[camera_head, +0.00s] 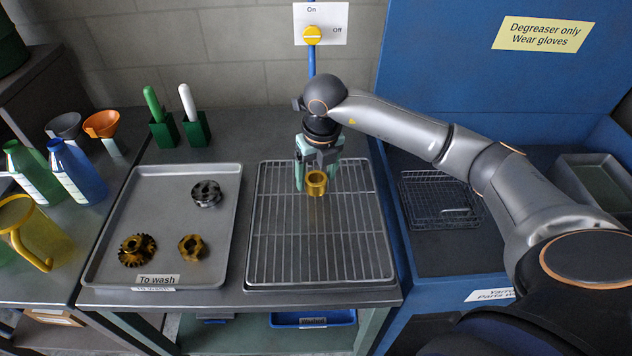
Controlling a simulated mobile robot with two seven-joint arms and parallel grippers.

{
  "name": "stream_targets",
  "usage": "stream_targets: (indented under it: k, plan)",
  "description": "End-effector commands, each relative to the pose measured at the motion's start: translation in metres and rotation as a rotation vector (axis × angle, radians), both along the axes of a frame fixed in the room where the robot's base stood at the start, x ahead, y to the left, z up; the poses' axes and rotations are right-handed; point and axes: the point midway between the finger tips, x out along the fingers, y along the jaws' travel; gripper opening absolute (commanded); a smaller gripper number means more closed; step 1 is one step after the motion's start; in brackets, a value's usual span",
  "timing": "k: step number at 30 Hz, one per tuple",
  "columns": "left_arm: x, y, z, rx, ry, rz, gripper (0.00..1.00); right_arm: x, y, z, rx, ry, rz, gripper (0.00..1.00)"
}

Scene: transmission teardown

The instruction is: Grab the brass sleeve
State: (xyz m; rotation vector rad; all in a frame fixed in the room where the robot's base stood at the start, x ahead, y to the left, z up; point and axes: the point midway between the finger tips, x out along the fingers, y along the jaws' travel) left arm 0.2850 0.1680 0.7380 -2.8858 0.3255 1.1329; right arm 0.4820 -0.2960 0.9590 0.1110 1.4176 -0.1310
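The brass sleeve (316,184) is a short gold-coloured ring near the back middle of the wire drying rack (268,262). My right gripper (317,180) points down over the rack, with its pale green fingers on either side of the sleeve. The fingers look spread, with a small gap to the sleeve on each side, so the gripper appears open. Whether the sleeve rests on the rack is hard to tell. My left gripper is not in view.
A grey "To wash" tray (225,215) at left holds a dark ring (206,193), a brass gear (137,250) and a brass nut-like part (192,247). Brushes in green holders (195,129) stand behind it. A wire basket (440,200) lies in the blue washer at right. The rack's front is clear.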

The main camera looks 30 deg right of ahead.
Motion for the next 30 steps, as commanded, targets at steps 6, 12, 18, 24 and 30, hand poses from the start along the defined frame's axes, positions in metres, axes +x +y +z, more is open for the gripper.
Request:
stream_targets:
  k: [6,12,18,24,30]
  plan:
    - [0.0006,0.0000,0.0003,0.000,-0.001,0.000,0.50,0.0001,0.0002,0.0004,0.000,0.000,0.000,0.49]
    - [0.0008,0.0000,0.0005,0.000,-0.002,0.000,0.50,0.0001,0.0002,0.0005,0.000,0.000,0.000,0.27]
    - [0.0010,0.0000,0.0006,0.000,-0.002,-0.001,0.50,0.0001,0.0002,0.0005,0.000,0.000,0.000,0.04]
    - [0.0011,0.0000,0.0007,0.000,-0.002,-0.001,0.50,0.0000,0.0002,0.0006,0.001,0.000,0.000,0.00]
    - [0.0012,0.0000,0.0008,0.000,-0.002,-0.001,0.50,0.0006,0.0001,0.0016,0.001,-0.003,0.000,0.00]
